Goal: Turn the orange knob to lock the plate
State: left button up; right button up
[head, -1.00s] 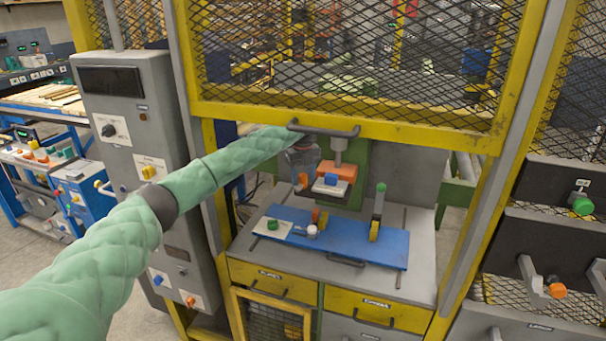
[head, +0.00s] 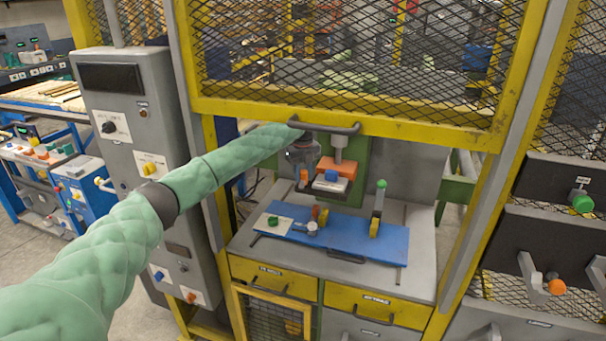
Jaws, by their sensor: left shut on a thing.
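My left arm comes in from the left and reaches under the yellow guard frame. My left gripper (head: 303,166) is small, dark and partly hidden by its own wrist. Whether the knob touches the plate cannot be told. My right gripper is not in view.
A blue board (head: 345,236) on the grey bench carries a green knob (head: 272,222), a gauge and a green-topped lever (head: 381,186). A dark handle (head: 335,129) on the yellow mesh guard (head: 340,110) is close above my wrist. A grey control cabinet (head: 140,130) stands left.

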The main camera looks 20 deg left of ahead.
pick_arm(q)
jog(key=shift+n, duration=0.9)
jog(key=n+p, duration=0.2)
jog(key=n, duration=0.2)
jog(key=shift+r, duration=0.1)
jog(key=n+p, duration=0.1)
jog(key=n, duration=0.3)
jog(key=shift+d+n, duration=0.1)
jog(key=shift+n, duration=0.3)
jog(key=shift+n+p, duration=0.4)
jog(key=shift+n, duration=0.1)
jog(key=n+p, duration=0.1)
jog(key=n, duration=0.1)
jog(key=shift+n, duration=0.3)
jog(key=shift+r+n, duration=0.1)
jog(key=shift+n, duration=0.3)
jog(key=shift+n+p, duration=0.5)
jog(key=shift+n, duration=0.7)
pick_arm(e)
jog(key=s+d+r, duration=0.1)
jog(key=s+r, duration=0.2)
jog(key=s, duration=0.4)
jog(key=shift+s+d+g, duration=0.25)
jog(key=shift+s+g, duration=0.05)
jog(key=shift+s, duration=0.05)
pick_arm(q)
jog(key=shift+r, duration=0.1)
